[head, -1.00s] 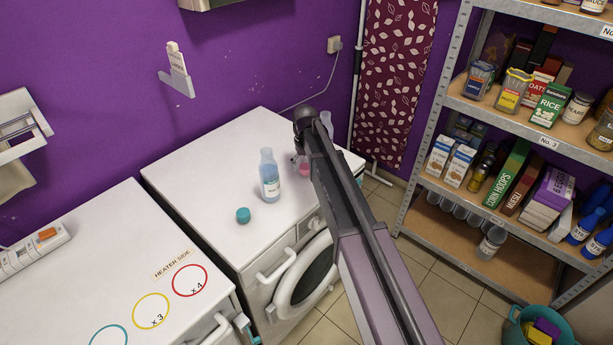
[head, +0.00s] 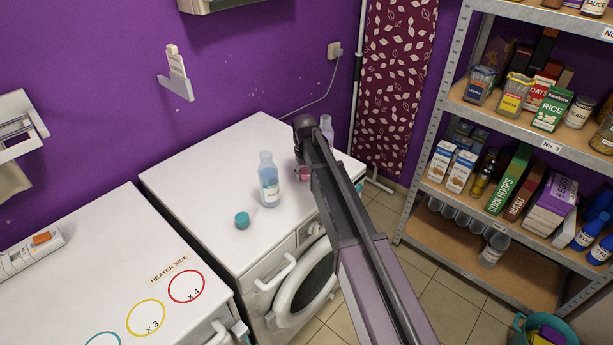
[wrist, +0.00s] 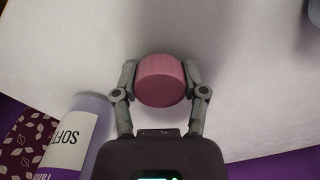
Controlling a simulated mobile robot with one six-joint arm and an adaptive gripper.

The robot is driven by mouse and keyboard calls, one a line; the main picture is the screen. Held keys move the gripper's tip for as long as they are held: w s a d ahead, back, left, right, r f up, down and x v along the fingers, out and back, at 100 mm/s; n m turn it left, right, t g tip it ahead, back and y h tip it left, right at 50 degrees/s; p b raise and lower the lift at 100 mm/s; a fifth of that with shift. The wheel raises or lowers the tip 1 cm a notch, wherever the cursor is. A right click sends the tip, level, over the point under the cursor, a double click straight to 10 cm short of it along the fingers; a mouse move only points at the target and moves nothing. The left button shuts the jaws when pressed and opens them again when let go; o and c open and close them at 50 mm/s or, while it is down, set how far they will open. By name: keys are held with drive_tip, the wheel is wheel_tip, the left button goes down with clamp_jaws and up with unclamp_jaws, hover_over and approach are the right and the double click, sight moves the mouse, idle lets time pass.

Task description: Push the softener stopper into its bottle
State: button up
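The pink stopper (wrist: 161,80) sits between the two fingers of my gripper (wrist: 161,72) in the wrist view. The fingertips appear to touch it on both sides. In the head view a little of the pink stopper (head: 304,174) shows low beside my arm, at the white machine's top. The softener bottle (wrist: 72,138), pale purple with a white "SOFT" label, is left of my gripper in the wrist view, and its mouth is out of sight there. In the head view the bottle (head: 327,128) shows partly behind my arm.
A blue bottle (head: 268,182) and a teal cap (head: 242,220) stand on the white washing machine (head: 205,180), left of my gripper. The purple wall is behind. A stocked shelf rack (head: 430,205) stands to the right. The machine's left part is clear.

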sight(305, 171)
drive_tip(key=shift+c, duration=0.9)
drive_tip(key=shift+r, duration=0.15)
drive_tip(key=shift+r+p, duration=2)
drive_tip(key=shift+p, duration=0.15)
wheel_tip(305, 171, up, 17)
drive_tip(key=p, duration=1.6)
drive_tip(key=shift+f+p, duration=0.2)
drive_tip(key=shift+p, duration=0.15)
